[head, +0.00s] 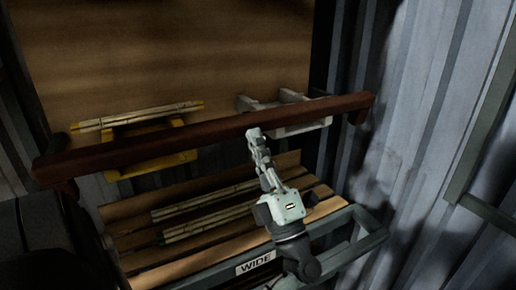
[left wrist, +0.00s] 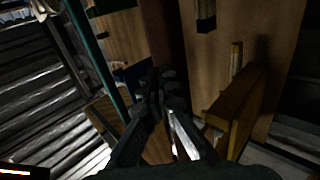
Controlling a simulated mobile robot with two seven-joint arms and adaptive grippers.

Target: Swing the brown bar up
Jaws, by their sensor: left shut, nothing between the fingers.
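The brown bar (head: 190,138) is a long dark reddish-brown beam. It runs across the head view from lower left to upper right, with a short turned-down end at the right. In the left wrist view it seems to be the dark upright strip (left wrist: 162,35) beyond the fingers. My left gripper (head: 254,134) is shut and empty, its tips at the bar's near side right of its middle. I cannot tell whether they touch it. In the left wrist view the fingertips (left wrist: 160,84) are together in front of the strip. My right gripper is not in view.
Behind the bar are a yellow rack (head: 151,166) with pale canes (head: 140,115) and a grey-white bracket (head: 302,127). Below lies a slatted wooden bench (head: 300,184) with more canes (head: 205,222). A grey metal frame labelled WIDE (head: 342,256) runs along the front. Corrugated walls stand at right.

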